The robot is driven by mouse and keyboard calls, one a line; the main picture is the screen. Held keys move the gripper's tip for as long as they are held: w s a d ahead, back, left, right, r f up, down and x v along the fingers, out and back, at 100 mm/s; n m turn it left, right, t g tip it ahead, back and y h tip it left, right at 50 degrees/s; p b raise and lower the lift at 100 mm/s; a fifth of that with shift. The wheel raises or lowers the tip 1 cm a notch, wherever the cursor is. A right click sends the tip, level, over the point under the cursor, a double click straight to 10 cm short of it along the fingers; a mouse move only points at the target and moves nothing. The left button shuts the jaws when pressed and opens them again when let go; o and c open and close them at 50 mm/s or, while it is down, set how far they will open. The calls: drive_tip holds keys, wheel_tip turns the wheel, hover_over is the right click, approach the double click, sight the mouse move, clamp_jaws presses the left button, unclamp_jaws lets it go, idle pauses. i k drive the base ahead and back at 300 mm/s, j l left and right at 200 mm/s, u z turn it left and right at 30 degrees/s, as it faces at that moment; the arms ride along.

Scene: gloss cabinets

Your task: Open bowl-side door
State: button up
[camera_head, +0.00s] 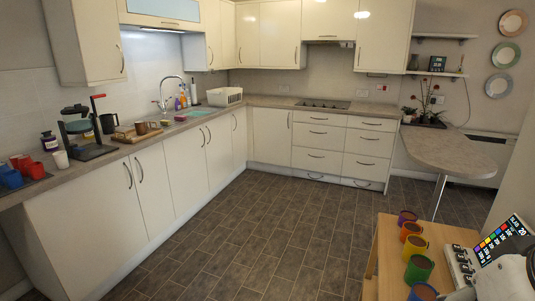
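Several white cabinet doors are in view, and those whose faces show look shut. Under the left counter are a left door (120,195) and a door beside it (153,188), with dark curved handles close together. Farther along are another pair, a left door (186,163) and a right door (218,150). A wall cabinet (88,40) hangs at the upper left. I cannot make out a bowl, so I cannot tell which door is the bowl-side one.
The tiled floor (250,225) before the cabinets is clear. A wooden table (390,250) with several coloured mugs stands at the lower right. A rounded counter (445,150) juts out at right. A coffee maker (80,130) stands on the left worktop.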

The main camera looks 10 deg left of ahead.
sight(217, 132)
drive_tip(key=i+j+u, duration=0.35)
drive_tip(key=j, duration=0.2)
drive_tip(key=i+j+u, duration=0.35)
drive_tip(key=j, duration=0.15)
drive_tip(key=i+j+u, duration=0.1)
drive_tip(key=i+j, duration=0.2)
drive_tip(key=i+j+u, duration=0.1)
drive_tip(key=i+j, duration=0.15)
drive_tip(key=i, duration=0.25)
drive_tip(key=i+z, duration=0.35)
drive_tip(key=i, duration=0.3)
drive_tip(key=i+z, duration=0.4)
drive_tip(key=i, duration=2.3)
drive_tip(key=j+u, duration=0.05)
drive_tip(key=j, duration=0.05)
